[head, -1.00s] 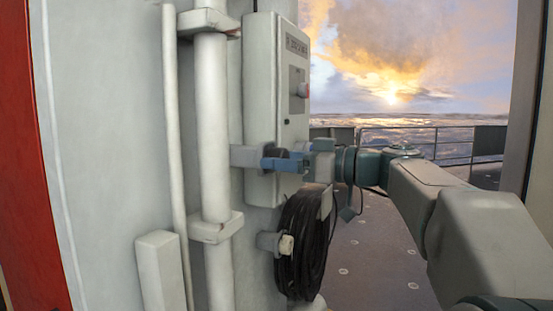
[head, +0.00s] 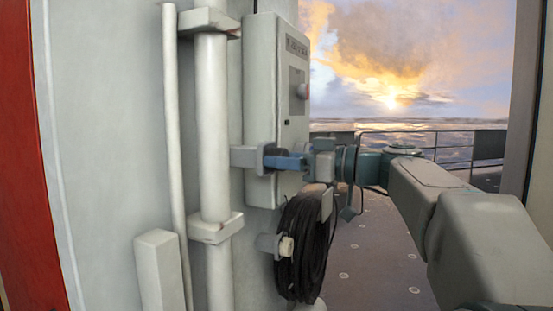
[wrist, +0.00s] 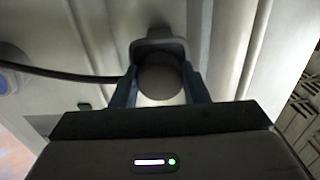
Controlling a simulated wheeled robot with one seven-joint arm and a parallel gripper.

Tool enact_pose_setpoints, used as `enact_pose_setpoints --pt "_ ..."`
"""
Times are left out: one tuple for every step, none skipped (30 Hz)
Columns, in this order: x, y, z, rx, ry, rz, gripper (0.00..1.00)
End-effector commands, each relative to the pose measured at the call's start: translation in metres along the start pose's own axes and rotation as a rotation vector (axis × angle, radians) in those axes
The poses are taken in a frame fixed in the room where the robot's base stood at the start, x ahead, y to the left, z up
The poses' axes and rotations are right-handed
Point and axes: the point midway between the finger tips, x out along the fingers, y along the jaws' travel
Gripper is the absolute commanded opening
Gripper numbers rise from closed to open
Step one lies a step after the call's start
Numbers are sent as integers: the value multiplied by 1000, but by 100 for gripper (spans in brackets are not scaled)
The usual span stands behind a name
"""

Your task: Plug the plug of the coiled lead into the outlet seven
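My gripper (head: 285,163) is level with a grey outlet box (head: 243,157) on the wall side, its blue fingers pointing left at it. In the wrist view the fingers (wrist: 160,85) lie along both sides of a dark round plug (wrist: 160,82), with no clear gap. A black lead runs left from the plug. A grey block lies just beyond the plug; whether the plug is seated in it is hidden. The coiled black lead (head: 303,247) hangs below my gripper. No outlet number is readable.
A thick white pipe (head: 212,130) runs down on the left. A blue-rimmed round fitting (wrist: 8,80) shows at the wrist view's left edge. Open deck lies to the right.

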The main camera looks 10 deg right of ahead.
Motion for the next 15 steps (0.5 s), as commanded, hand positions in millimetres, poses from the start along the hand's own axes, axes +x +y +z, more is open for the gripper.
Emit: enact_pose_setpoints --pt "0 0 0 0 0 0 4" --pt "-1 0 0 0 0 0 4" --pt "-2 0 0 0 1 1 4" --pt "-3 0 1 0 1 1 4" --pt "-4 0 1 0 1 1 4" --pt "-6 0 1 0 1 1 4" --pt "-7 0 1 0 1 1 4" --pt "-8 0 1 0 1 1 4" --pt "-10 0 1 -1 1 0 4" --pt "-11 0 1 -1 1 0 4" --pt "-12 0 1 -1 1 0 4" --pt "-14 0 1 -1 1 1 4" --pt "-15 0 1 -2 1 1 4" --pt "-16 0 1 -2 1 1 4" --pt "-18 0 1 -2 1 1 4"
